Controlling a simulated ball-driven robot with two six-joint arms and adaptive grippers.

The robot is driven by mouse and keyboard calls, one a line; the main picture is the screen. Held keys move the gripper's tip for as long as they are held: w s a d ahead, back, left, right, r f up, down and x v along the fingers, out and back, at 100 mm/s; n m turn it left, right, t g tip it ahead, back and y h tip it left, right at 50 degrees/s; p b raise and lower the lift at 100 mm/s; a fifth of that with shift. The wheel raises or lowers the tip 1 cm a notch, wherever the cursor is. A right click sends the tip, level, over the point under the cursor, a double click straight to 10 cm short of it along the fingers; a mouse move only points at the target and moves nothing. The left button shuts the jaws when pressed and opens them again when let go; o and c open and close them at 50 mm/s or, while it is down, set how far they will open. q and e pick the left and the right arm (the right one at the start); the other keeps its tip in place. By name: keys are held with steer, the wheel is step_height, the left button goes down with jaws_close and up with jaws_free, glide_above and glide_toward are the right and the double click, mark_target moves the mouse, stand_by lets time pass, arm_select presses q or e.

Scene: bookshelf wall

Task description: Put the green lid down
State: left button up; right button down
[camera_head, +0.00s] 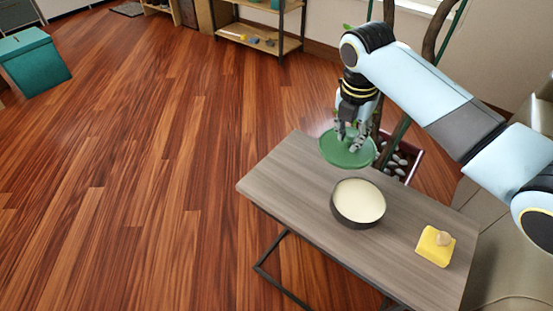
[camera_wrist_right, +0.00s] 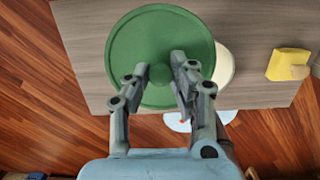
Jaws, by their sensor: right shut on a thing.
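The round green lid (camera_head: 336,153) is held by my right gripper (camera_head: 351,143) above the far left end of the small grey-brown table (camera_head: 285,177). In the wrist view the lid (camera_wrist_right: 150,28) faces the camera, and my right gripper (camera_wrist_right: 163,75) is shut on its central knob. The lid covers part of the table top there. A dark round pot (camera_head: 362,220) with a pale cream inside stands uncovered on the table, nearer than the lid. In the wrist view the lid partly hides the pale pot (camera_wrist_right: 224,65). My left gripper is not in view.
A yellow block (camera_head: 434,248) with a small tan knob stands on the near right of the table. A planter with stones (camera_head: 404,158) stands behind the table. A beige sofa (camera_head: 480,202) is at right. The table's front left is bare.

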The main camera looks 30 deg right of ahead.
steer(key=shift+w+a+f, duration=0.7)
steer(key=shift+w+a, duration=0.1)
steer(key=shift+w, duration=0.05)
steer(key=w+a+f+b, duration=0.1)
steer(key=w+a+f, duration=0.1)
steer(key=w+a, duration=0.1)
steer(key=w+a+f+b, duration=0.1)
steer(key=w+a+f, duration=0.2)
steer(key=shift+a+f+b, duration=0.2)
steer(key=shift+b, duration=0.2)
steer(key=shift+w+a+f, duration=0.1)
steer(key=shift+w+a, duration=0.05)
step_height(320, 180, down, 3)
steer(key=shift+f+b, duration=0.2)
steer(key=shift+b, duration=0.4)
steer(key=shift+f, duration=0.3)
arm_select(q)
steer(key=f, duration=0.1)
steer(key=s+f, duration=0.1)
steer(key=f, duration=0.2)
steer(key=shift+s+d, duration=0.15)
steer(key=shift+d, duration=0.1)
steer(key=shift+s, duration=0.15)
